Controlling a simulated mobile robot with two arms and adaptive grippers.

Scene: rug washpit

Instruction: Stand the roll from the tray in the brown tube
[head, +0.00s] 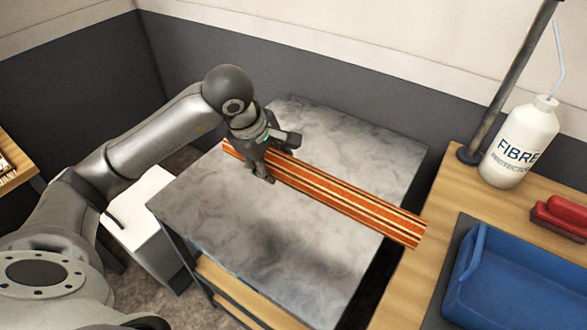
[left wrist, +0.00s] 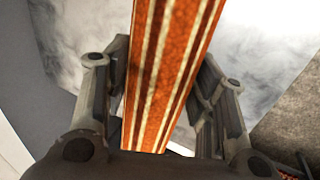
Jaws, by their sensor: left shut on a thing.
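A long orange roll (head: 340,195) with cream and dark red stripes lies lengthwise across the view over the grey metal table (head: 220,205). My left gripper (head: 268,168) is shut around it near its left end. Its far right end reaches past the table's right edge. In the left wrist view the roll (left wrist: 170,70) runs between the two fingers. I cannot tell how high the roll is above the table. A blue tray (head: 515,285) sits at the lower right and looks empty where it shows. I see no brown tube. My right gripper is not in view.
A wooden bench (head: 430,200) on the right carries a white bottle (head: 520,140) marked FIBRE, a red block-like object (head: 562,215) and an upright dark pole (head: 510,75). Dark grey walls stand behind the table. Much of the metal top is bare.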

